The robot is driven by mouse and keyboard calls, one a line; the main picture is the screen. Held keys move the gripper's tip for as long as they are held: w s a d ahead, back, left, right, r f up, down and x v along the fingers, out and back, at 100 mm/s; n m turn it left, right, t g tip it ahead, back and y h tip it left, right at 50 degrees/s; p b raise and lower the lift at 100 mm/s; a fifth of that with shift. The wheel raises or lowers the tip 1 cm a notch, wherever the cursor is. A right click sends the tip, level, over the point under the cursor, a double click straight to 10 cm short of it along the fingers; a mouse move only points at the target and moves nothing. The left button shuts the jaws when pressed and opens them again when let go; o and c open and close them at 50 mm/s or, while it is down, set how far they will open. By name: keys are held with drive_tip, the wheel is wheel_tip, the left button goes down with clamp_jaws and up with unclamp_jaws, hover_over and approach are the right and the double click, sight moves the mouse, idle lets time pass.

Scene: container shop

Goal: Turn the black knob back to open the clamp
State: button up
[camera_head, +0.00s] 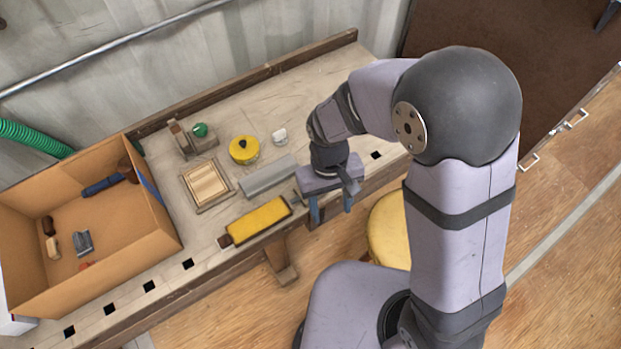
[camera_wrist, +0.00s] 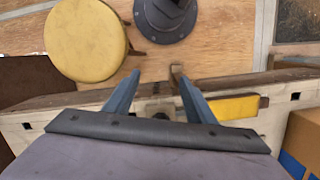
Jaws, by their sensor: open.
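A small black knob (camera_head: 243,143) stands on top of a round yellow object (camera_head: 245,153) on the workbench. Behind it to the left is a wooden fixture (camera_head: 200,147) with a green ball-shaped part (camera_head: 200,130). I cannot tell for sure which part is the clamp. My gripper (camera_head: 331,210) is at the bench's front edge, right of and nearer than the black knob, well apart from it. In the wrist view my gripper (camera_wrist: 157,77) is open, with nothing between its fingers. The black knob is not seen there.
On the bench (camera_head: 310,92) lie a grey curved piece (camera_head: 268,177), a slatted wooden frame (camera_head: 207,184), a small white object (camera_head: 280,136) and a yellow block (camera_head: 258,220) at the front edge. A cardboard box (camera_head: 110,255) stands left. A yellow stool (camera_head: 388,232) is in front.

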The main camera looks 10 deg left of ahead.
drive_tip(key=w+a+m, duration=0.2)
drive_tip(key=w+a+r+m+t, duration=0.1)
drive_tip(key=w+a+m, duration=0.1)
drive_tip(key=w, duration=0.1)
drive_tip(key=w+a+r+m+y, duration=0.1)
drive_tip(key=w+a+m, duration=0.1)
drive_tip(key=shift+w+a+r+t, duration=0.15)
drive_tip(key=shift+w+r+t, duration=0.1)
drive_tip(key=shift+w+t, duration=0.1)
drive_tip(key=shift+w+a+r+m, duration=0.15)
drive_tip(key=shift+w+m, duration=0.05)
drive_tip(key=shift+m, duration=0.8)
drive_tip(key=m, duration=0.4)
drive_tip(key=shift+s, duration=0.1)
drive_tip(key=shift+f+p, duration=0.8)
drive_tip(key=shift+f, duration=2.9)
drive_tip(key=c, duration=1)
